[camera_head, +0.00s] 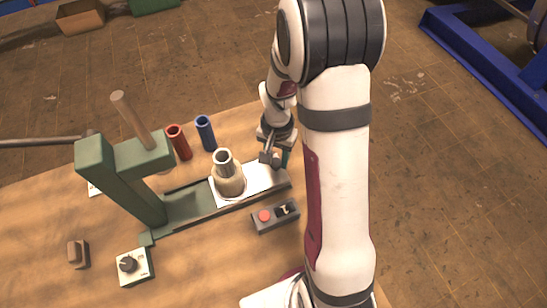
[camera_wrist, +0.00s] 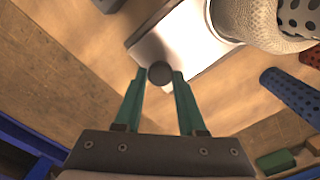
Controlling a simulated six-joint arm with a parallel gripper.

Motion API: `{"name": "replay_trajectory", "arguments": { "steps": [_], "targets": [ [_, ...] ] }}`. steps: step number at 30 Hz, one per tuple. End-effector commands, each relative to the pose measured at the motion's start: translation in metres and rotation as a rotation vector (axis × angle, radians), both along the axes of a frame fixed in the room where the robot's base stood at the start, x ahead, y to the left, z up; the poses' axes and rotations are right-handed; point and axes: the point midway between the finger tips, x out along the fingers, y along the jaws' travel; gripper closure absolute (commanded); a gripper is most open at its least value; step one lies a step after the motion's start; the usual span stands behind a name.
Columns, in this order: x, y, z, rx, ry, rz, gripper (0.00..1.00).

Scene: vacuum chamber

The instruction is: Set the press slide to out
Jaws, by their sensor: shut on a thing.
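The press (camera_head: 122,180) is a green frame on the wooden table, with a lever at the left and a long green base running right. The press slide (camera_head: 262,179) is a pale plate on this base, at its right end, away from the press frame. It also shows in the wrist view (camera_wrist: 187,42). A beige cylindrical piece with a metal collar (camera_head: 228,178) stands upright on the slide. My gripper (camera_head: 272,157) is at the slide's right end. In the wrist view my gripper's green fingers (camera_wrist: 159,76) are shut on a dark round knob (camera_wrist: 160,71) at the slide's edge.
A red tube (camera_head: 179,143) and a blue tube (camera_head: 206,133) stand behind the slide. A control box with a red button (camera_head: 270,218) lies in front. A dial box (camera_head: 133,266) and a small brown block (camera_head: 77,254) are at the front left.

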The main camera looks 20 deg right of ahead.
Motion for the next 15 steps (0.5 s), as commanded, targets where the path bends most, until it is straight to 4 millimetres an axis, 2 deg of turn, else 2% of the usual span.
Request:
{"name": "replay_trajectory", "arguments": {
  "steps": [2,3,6,7,15],
  "targets": [
    [-0.0015,-0.0045,-0.0001,-0.006,0.001,-0.001,1.0],
    [-0.0016,-0.0043,-0.0002,-0.006,0.003,0.0,0.53],
    [-0.0018,-0.0036,-0.0003,-0.004,0.003,0.0,0.35],
    [-0.0017,-0.0034,-0.0003,-0.004,0.003,0.0,0.31],
    [-0.0016,-0.0023,0.0002,-0.003,0.003,-0.001,0.31]
  ]
}}
